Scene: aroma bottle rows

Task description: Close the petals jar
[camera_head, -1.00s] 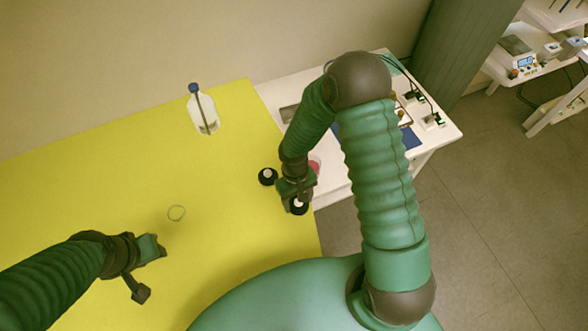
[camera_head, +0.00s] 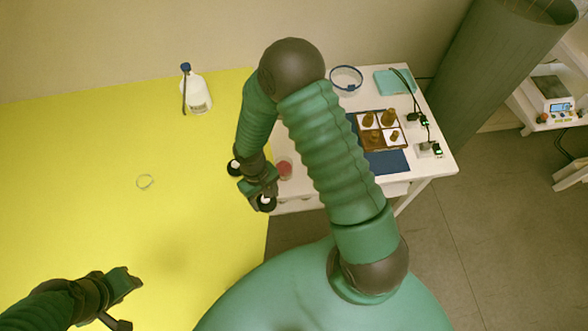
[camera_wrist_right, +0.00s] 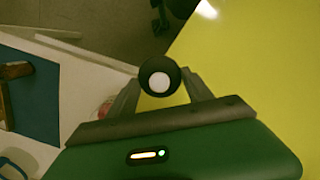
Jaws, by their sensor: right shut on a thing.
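My right gripper (camera_wrist_right: 160,88) is shut on a round black lid (camera_wrist_right: 152,66) with a white centre, which sits between its fingertips in the right wrist view. In the head view this lid (camera_head: 268,208) shows at the end of the right gripper (camera_head: 264,196), by the yellow table's right edge. A clear jar with red contents (camera_head: 284,169), likely the petals jar, stands on the white table just right of that gripper, partly hidden by my arm. Whether its top is covered is unclear. My left gripper (camera_head: 126,302) is open and empty over the yellow table.
The white table (camera_head: 435,150) holds a clear bowl (camera_head: 346,80) and a brown box (camera_head: 371,138).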

